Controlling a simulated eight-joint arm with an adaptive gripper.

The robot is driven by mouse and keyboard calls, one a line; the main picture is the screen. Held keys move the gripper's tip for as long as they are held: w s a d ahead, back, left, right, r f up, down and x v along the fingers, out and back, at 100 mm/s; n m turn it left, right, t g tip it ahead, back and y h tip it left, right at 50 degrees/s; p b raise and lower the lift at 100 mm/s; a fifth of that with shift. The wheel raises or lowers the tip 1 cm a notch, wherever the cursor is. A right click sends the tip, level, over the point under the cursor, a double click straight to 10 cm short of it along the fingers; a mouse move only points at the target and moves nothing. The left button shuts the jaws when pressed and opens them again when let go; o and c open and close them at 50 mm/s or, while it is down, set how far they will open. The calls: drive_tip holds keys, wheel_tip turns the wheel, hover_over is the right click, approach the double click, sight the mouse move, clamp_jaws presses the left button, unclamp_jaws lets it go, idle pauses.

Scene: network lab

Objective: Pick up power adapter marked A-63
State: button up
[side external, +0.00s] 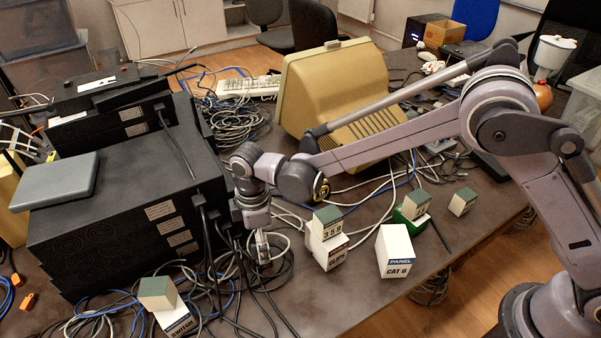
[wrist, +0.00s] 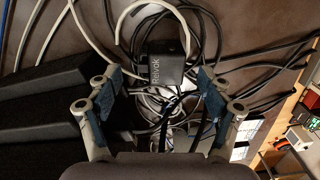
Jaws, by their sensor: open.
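No marking A-63 is legible in either view, so I cannot tell which thing is that adapter. A black box lettered "Revok" (wrist: 165,70), which looks like a power adapter, lies among cables in the wrist view. My gripper (wrist: 164,84) is open, with its fingers on either side of this box in the picture. I cannot tell the height between them. In the side view, my gripper (side external: 262,248) points down over the cables right of the black equipment stack. The black box cannot be made out there.
The black equipment stack (side external: 110,228) stands close left of my gripper. To the right are a green-topped block marked 359 (side external: 326,230) on a small box (side external: 330,257) and a white "PANEL CAT 6" box (side external: 395,250). A "SWITCH" box (side external: 176,319) bears another block (side external: 158,299). Loose cables surround my gripper.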

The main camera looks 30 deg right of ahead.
drive_tip(key=f, duration=0.4)
drive_tip(key=shift+a+f, duration=0.1)
drive_tip(key=shift+a, duration=0.1)
drive_tip(key=c, duration=1.4)
drive_tip(key=shift+o, duration=0.2)
